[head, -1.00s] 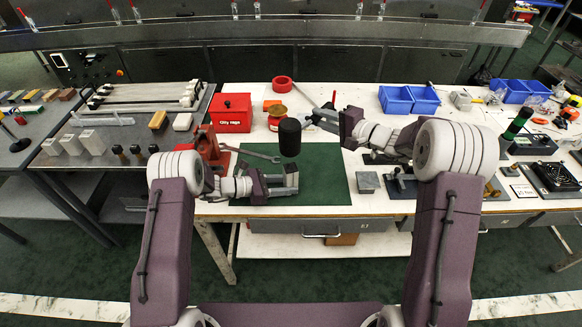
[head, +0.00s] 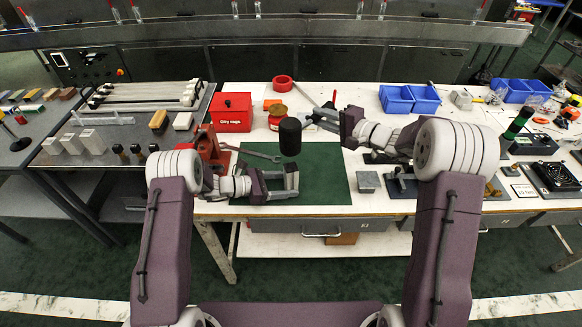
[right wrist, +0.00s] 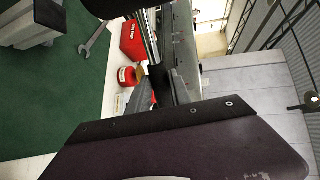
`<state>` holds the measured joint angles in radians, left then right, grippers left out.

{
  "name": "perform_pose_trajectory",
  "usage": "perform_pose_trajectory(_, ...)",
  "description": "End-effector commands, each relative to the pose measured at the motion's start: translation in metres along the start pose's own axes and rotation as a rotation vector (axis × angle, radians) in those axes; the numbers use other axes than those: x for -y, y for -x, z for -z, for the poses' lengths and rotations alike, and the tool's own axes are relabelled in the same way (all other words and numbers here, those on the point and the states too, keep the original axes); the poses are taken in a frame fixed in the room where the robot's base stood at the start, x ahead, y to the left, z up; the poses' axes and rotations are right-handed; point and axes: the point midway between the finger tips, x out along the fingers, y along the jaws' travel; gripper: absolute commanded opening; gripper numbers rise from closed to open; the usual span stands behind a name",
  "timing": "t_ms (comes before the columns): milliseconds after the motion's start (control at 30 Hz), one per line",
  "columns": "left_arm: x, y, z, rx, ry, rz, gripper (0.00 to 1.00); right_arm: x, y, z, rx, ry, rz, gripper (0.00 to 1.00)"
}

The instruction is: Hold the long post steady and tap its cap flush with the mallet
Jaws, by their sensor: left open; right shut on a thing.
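The black mallet (head: 290,137) hangs over the green mat in the head view, its head upright. My right gripper (head: 318,117) is shut on its handle, which is partly hidden by the fingers. In the right wrist view a dark shaft runs between the fingers (right wrist: 160,88).
The green mat (head: 325,185) lies on the white table. A wrench (head: 262,155) lies at its far edge, near a red vise (head: 208,147) and a red box (head: 232,112). A grey block (head: 367,181) and small fixtures stand right of the mat. Blue bins (head: 397,99) are behind.

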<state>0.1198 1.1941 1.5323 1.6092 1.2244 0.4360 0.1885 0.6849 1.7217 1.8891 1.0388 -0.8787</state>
Motion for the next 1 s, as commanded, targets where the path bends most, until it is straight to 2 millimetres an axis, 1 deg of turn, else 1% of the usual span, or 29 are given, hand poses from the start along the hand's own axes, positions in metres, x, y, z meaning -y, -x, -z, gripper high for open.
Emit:
perform_pose_trajectory(67,-0.002,0.013,-0.001,0.001,0.0,-0.005,0.62,0.002,0.0,0.0,0.0,-0.001,0.003,0.0)
perform_pose_trajectory(300,-0.002,0.073,0.0,0.0,0.0,-0.007,0.62,0.001,0.0,0.0,0.0,-0.001,0.003,0.0)
perform_pose_trajectory(400,-0.002,0.093,0.0,0.0,0.001,-0.005,0.62,0.001,0.0,0.0,0.0,-0.001,0.003,0.0)
perform_pose_trajectory(500,-0.001,0.107,0.0,0.0,0.001,-0.003,0.62,0.001,0.0,0.0,0.0,-0.001,0.003,0.0)
perform_pose_trajectory(600,-0.001,0.115,0.0,0.001,0.001,-0.002,0.62,0.001,0.0,0.0,0.0,-0.001,0.003,0.0)
perform_pose_trajectory(667,-0.001,0.116,0.0,0.0,0.001,-0.001,0.62,0.001,0.0,0.0,0.0,-0.001,0.003,0.0)
perform_pose_trajectory(1000,0.0,0.116,0.0,0.0,0.001,0.0,0.62,0.001,0.0,0.0,0.0,-0.001,0.003,0.0)
